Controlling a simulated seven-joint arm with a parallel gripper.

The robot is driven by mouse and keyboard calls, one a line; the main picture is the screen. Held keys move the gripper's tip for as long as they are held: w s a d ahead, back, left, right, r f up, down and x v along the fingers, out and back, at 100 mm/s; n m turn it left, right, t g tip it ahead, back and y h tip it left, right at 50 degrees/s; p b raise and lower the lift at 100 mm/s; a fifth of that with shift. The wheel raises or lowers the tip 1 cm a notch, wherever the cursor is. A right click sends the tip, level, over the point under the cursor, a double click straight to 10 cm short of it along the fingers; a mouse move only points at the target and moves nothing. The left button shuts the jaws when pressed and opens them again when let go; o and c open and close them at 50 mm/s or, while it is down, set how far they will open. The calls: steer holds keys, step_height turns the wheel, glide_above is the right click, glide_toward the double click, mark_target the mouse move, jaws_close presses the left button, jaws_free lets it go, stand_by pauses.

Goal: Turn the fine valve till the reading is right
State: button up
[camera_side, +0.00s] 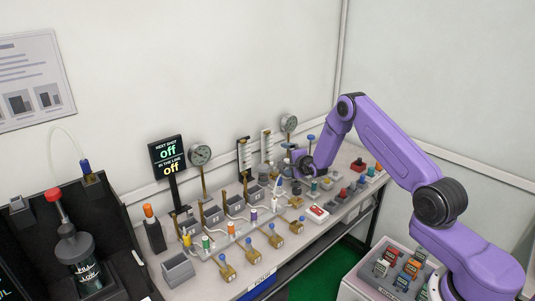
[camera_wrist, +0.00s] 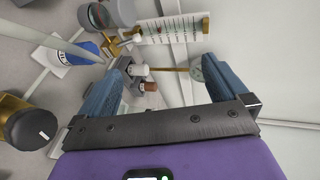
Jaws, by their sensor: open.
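My gripper (camera_side: 299,164) is at the far right part of the bench, low among small valves and fittings. In the wrist view my gripper (camera_wrist: 163,68) has its blue-grey fingers spread wide. A small white cylinder (camera_wrist: 139,70) and a brown one (camera_wrist: 148,87) show between the fingers, apparently not clasped. A blue knob (camera_wrist: 83,53) on a white base is left of the fingers. A black knob (camera_wrist: 36,127) on a brass body is further left. I cannot tell which is the fine valve. A graduated tube panel (camera_wrist: 172,29) shows beyond. The sign (camera_side: 168,157) reads "off" on both lines.
Two round gauges stand behind the bench, one left (camera_side: 200,155) and one right (camera_side: 289,122). Several brass valves line the bench front (camera_side: 255,276). A black case with a bottle (camera_side: 78,250) is at left. A tray of coloured testers (camera_side: 399,271) is at lower right.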

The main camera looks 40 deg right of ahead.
steer(key=x, duration=0.9)
steer(key=shift+s, duration=0.1)
stand_by(0.8)
